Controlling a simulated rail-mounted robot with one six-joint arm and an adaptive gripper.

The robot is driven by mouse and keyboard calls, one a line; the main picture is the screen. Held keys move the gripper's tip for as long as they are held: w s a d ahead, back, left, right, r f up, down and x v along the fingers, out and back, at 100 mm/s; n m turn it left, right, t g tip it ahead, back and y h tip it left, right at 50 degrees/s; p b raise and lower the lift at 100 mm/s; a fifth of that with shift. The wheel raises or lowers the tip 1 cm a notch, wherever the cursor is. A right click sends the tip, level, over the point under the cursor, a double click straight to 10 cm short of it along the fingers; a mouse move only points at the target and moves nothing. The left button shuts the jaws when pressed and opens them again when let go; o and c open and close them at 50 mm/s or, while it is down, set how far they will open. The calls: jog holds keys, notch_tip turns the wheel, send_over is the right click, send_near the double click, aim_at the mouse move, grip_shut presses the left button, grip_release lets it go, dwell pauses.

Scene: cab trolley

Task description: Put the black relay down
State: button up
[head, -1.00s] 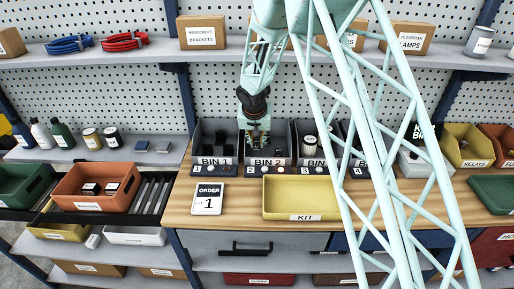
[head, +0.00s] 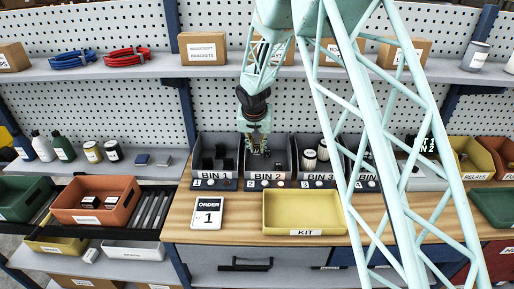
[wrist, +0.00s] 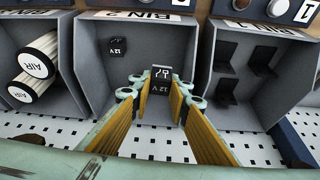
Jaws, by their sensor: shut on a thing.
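My gripper (wrist: 160,100) is shut on a black relay (wrist: 161,85) marked 12 V, held between its yellow finger pads in the wrist view. In the head view my gripper (head: 257,145) points down at the open top of bin 2 (head: 272,176). Another black 12 V relay (wrist: 118,47) lies inside bin 2 in the wrist view, apart from the held one. The held relay is near the bin wall on the bin 1 side. I cannot tell whether it touches the bin.
Bin 1 (head: 214,175) holds black brackets; bin 3 (head: 318,175) holds white AIR filters. A yellow KIT tray (head: 303,231) stands empty on the bench in front, beside an order card (head: 207,212). A red-brown crate (head: 72,208) stands left. A shelf (head: 225,67) runs above.

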jog(key=s+d+r+b, duration=0.4)
jog(key=s+d+r, duration=0.2)
jog(key=s+d, duration=0.3)
jog(key=s+d+r+b, duration=0.4)
jog(key=s+d, duration=0.5)
jog(key=d, duration=0.8)
notch_tip(320, 180, up, 2)
jog(key=shift+r+b, duration=0.1)
jog(key=shift+b, duration=0.3)
